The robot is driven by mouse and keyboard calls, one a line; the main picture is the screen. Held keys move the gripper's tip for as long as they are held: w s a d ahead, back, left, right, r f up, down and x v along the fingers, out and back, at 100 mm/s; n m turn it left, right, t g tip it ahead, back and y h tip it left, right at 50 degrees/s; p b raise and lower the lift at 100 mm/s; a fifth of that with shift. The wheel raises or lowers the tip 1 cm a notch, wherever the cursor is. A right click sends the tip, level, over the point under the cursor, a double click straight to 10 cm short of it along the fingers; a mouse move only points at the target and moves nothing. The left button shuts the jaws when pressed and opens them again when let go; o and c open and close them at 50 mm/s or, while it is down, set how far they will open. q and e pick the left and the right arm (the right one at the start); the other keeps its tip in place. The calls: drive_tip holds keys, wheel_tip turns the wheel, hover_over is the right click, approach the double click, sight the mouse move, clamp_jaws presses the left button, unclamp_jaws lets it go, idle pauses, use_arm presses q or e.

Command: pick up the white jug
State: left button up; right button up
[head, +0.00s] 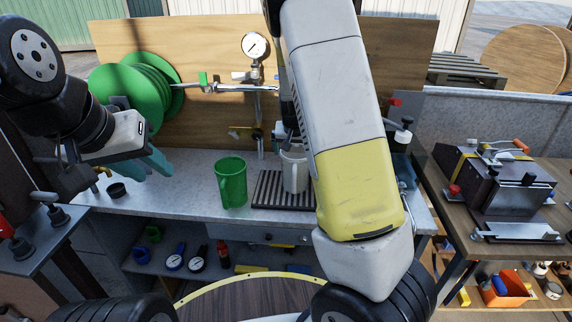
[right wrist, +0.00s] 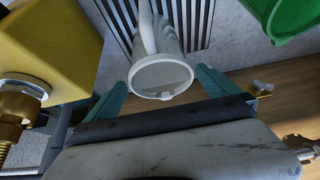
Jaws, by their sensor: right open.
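The white jug (head: 294,172) stands upright on a dark slatted grate on the workbench. In the head view my right forearm hides its right side. In the right wrist view the white jug (right wrist: 162,72) shows with its round rim towards the camera and its handle on the far side. My right gripper (right wrist: 161,80) is open, its two teal fingers on either side of the jug's rim, with a visible gap on each side. The head view mostly hides that gripper behind my arm. My left gripper (head: 160,165) is over the bench's left end, away from the jug; its finger gap is unclear.
A green jug (head: 231,182) stands just left of the grate (head: 268,191). A pressure gauge (head: 255,46), pipe and green hose reel (head: 136,92) are at the back. A yellow block (right wrist: 50,45) is close by in the right wrist view. A small black cup (head: 117,190) sits left.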

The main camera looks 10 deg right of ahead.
drive_tip(key=x, duration=0.8)
drive_tip(key=shift+s+f, duration=0.1)
drive_tip(key=shift+s, duration=0.2)
drive_tip(key=c, duration=1.3)
